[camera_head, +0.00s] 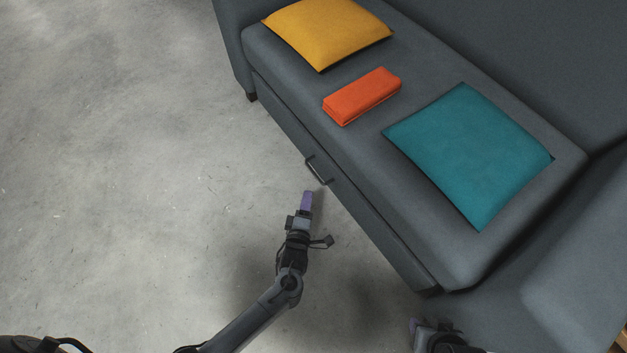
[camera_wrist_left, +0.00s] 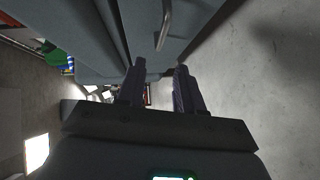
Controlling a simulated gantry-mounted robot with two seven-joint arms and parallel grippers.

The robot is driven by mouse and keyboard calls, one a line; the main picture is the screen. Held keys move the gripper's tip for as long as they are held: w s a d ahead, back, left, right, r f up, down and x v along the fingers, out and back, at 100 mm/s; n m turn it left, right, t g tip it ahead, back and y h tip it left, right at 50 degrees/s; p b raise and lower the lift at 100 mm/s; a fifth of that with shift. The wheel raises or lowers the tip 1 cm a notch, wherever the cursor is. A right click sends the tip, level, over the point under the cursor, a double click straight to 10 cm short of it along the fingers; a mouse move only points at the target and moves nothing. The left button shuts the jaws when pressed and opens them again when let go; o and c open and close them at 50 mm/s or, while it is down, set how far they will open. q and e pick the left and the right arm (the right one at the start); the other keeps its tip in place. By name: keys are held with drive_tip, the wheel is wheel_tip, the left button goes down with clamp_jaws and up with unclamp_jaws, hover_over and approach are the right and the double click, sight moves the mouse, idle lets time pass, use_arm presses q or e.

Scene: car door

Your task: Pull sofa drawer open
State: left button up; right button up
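The grey sofa (camera_head: 420,230) stands on the right in the head view, with a long drawer front (camera_head: 370,228) along its lower side. The drawer front looks flush with the sofa. A dark bar handle (camera_head: 317,170) sits on it; the handle also shows in the left wrist view (camera_wrist_left: 164,26), ahead of the fingertips. My left gripper (camera_head: 307,194) has purple-grey fingers and is just short of the handle, apart from it. In the left wrist view its two fingers (camera_wrist_left: 159,66) stand apart with nothing between them. My right gripper (camera_head: 413,323) is partly visible at the bottom edge.
A yellow cushion (camera_head: 327,32), an orange-red folded item (camera_head: 362,95) and a teal cushion (camera_head: 470,155) lie on the seat. The concrete floor (camera_head: 130,150) in front of the drawer is clear.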

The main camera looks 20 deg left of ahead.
sight(313, 171)
use_arm(q)
drive_tip(key=b+x, duration=0.3)
drive_tip(key=x, duration=0.2)
drive_tip(key=b+x, duration=0.3)
drive_tip(key=x, duration=0.3)
drive_tip(key=shift+w+d+f, duration=0.15)
drive_tip(key=shift+w+f, duration=0.05)
drive_tip(key=shift+w, duration=0.4)
use_arm(e)
wheel_tip(313, 171, down, 7)
drive_tip(key=shift+w, duration=0.3)
use_arm(q)
clamp_jaws()
use_arm(e)
drive_tip(key=shift+r, duration=0.1)
